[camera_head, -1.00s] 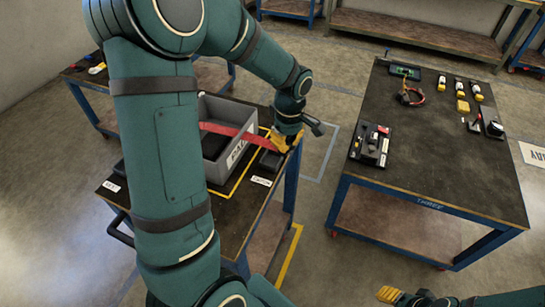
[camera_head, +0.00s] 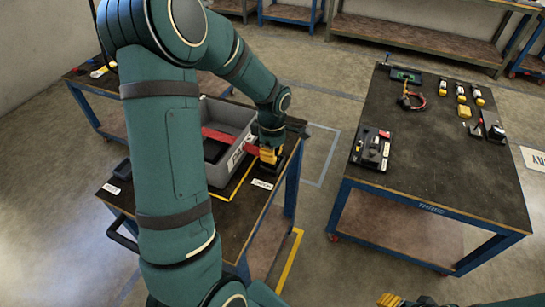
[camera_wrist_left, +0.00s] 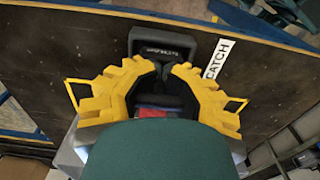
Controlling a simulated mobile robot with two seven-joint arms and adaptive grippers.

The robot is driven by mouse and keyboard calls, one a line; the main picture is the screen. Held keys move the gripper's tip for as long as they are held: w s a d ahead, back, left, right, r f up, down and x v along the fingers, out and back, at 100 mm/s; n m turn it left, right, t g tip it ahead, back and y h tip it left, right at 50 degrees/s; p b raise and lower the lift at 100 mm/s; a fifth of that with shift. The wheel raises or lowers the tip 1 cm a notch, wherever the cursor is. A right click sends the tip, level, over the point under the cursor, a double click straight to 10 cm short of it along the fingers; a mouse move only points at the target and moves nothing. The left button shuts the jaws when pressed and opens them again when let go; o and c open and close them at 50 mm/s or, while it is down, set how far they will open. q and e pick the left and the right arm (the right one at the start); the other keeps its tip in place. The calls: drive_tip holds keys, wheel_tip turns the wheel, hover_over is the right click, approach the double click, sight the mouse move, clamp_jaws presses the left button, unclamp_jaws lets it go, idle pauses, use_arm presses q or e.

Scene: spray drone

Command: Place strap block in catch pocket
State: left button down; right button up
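My left gripper (camera_head: 269,155) has yellow fingers and is low over the catch pocket at the right edge of the left table. In the left wrist view its fingers (camera_wrist_left: 165,72) close around a dark block, the strap block (camera_wrist_left: 160,92), which is mostly hidden. A red strap (camera_head: 251,149) runs from the grey bin to the gripper; a bit of it (camera_wrist_left: 152,113) shows between the fingers. The black catch pocket (camera_wrist_left: 163,40) lies just beyond the fingertips, by the CATCH label (camera_wrist_left: 217,59). Whether the block is inside the pocket is hidden. My right gripper (camera_head: 390,300) shows only partly at the bottom edge.
The grey bin (camera_head: 232,155) stands on the left table (camera_head: 233,213), inside yellow tape. A dark block (camera_head: 122,170) is at the left. The right table (camera_head: 430,150) carries a black tray (camera_head: 371,148), a red-cabled device and several yellow-and-white items. Floor lies between the tables.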

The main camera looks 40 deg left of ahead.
use_arm(q)
drive_tip(key=shift+f, duration=0.5)
drive_tip(key=shift+f, duration=0.1)
drive_tip(key=c, duration=1)
unclamp_jaws()
drive_tip(key=shift+o, duration=0.2)
